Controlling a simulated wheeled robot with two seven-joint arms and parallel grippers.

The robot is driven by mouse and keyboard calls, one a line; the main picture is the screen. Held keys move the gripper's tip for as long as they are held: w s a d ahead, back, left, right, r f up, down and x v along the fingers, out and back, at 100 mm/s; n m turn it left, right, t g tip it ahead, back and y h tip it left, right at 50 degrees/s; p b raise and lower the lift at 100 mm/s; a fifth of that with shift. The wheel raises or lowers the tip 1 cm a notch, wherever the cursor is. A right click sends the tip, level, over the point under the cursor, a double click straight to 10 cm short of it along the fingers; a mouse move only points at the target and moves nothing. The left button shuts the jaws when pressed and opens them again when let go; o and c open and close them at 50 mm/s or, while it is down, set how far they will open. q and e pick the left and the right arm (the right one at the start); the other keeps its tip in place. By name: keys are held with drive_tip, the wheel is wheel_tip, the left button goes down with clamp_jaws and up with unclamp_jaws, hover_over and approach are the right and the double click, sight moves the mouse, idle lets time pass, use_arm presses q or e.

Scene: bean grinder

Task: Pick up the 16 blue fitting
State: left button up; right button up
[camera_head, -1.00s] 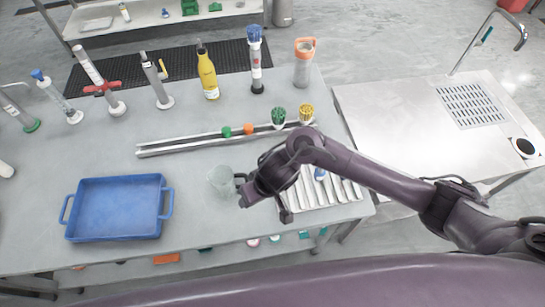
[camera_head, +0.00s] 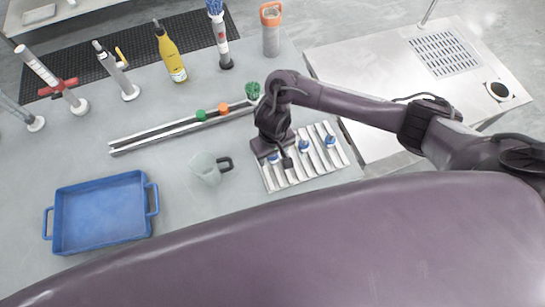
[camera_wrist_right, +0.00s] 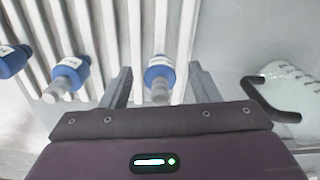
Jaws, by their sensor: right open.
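Several blue fittings with pale bands lie on the ribbed metal tray (camera_head: 340,157). In the head view, one blue fitting (camera_head: 273,158) is by my right gripper (camera_head: 280,165), and two others, a middle one (camera_head: 303,146) and a right one (camera_head: 330,141), lie to its right. In the right wrist view, my open gripper (camera_wrist_right: 161,72) has its fingers on either side of one fitting (camera_wrist_right: 158,76), with gaps at both sides. Another fitting (camera_wrist_right: 70,74) lies left of the fingers, and a third (camera_wrist_right: 10,60) is at the left edge. Their labels are too small to read. My left gripper is not in view.
A clear mug (camera_head: 207,170) with a dark handle stands left of the ribbed tray. A blue tray (camera_head: 100,213) is at the left. A metal rail (camera_head: 160,137) with green and orange pieces lies behind. Upright tools and a yellow bottle (camera_head: 170,58) line the back edge.

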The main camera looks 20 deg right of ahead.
drive_tip(key=shift+w+f, duration=0.25)
drive_tip(key=shift+f, duration=0.6)
drive_tip(key=shift+s, duration=0.15)
drive_tip(key=c, duration=1.1)
drive_tip(key=shift+r, duration=0.1)
